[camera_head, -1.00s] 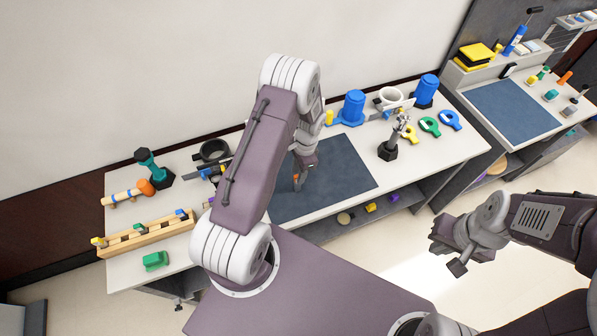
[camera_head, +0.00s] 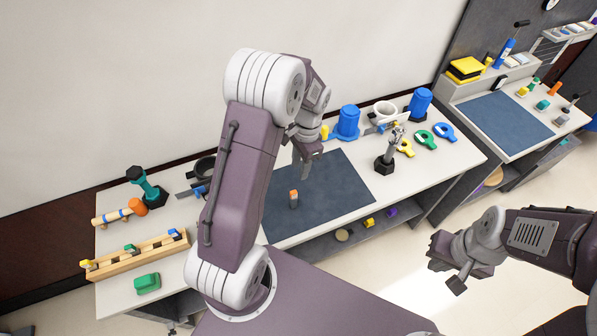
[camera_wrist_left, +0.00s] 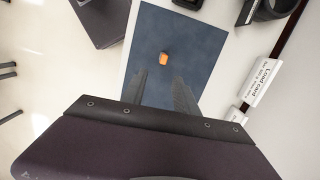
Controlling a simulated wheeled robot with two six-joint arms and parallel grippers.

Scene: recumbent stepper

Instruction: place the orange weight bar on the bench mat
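The orange weight bar (camera_head: 293,195) stands on the blue-grey bench mat (camera_head: 335,190), with an orange top and a darker lower part. In the left wrist view the bar (camera_wrist_left: 164,58) sits on the mat (camera_wrist_left: 180,35), beyond my fingertips and apart from them. My left gripper (camera_head: 305,165) is above the mat, behind and above the bar in the head view. Its fingers (camera_wrist_left: 160,82) are apart with nothing between them. My right gripper (camera_head: 447,266) is off the bench at the right, open and empty.
A wooden rack (camera_head: 135,257) and green block (camera_head: 147,283) are at the bench's left. Blue canisters (camera_head: 348,122), a dark stand (camera_head: 385,163) and coloured rings (camera_head: 425,140) line the back and right. The mat around the bar is clear.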

